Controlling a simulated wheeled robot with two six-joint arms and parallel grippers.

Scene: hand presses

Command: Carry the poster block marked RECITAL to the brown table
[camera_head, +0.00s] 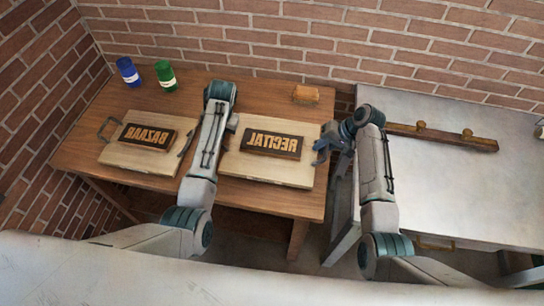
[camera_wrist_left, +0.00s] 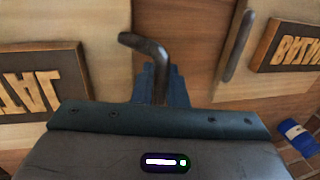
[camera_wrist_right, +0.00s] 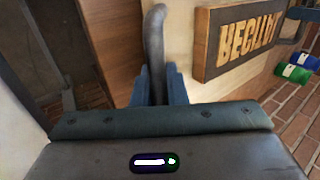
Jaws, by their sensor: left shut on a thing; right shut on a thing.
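The RECITAL block (camera_head: 235,168) is a pale board with a dark raised plate and mirrored orange letters (camera_head: 272,143). It is level over the right part of the brown table (camera_head: 180,88); I cannot tell whether it touches the top. My right gripper (camera_head: 321,152) is shut on its right handle, a dark bar that shows in the right wrist view (camera_wrist_right: 155,45). My left gripper (camera_wrist_left: 160,88) is shut on its left handle (camera_wrist_left: 147,46); in the head view my own left arm hides that grip.
The BAZAAR block (camera_head: 120,152) lies on the table's left part, its handle close beside my left arm. A blue can (camera_head: 128,72), a green can (camera_head: 165,75) and a tan block (camera_head: 305,94) stand behind. A grey table (camera_head: 450,185) at right holds a wooden rail (camera_head: 440,137).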

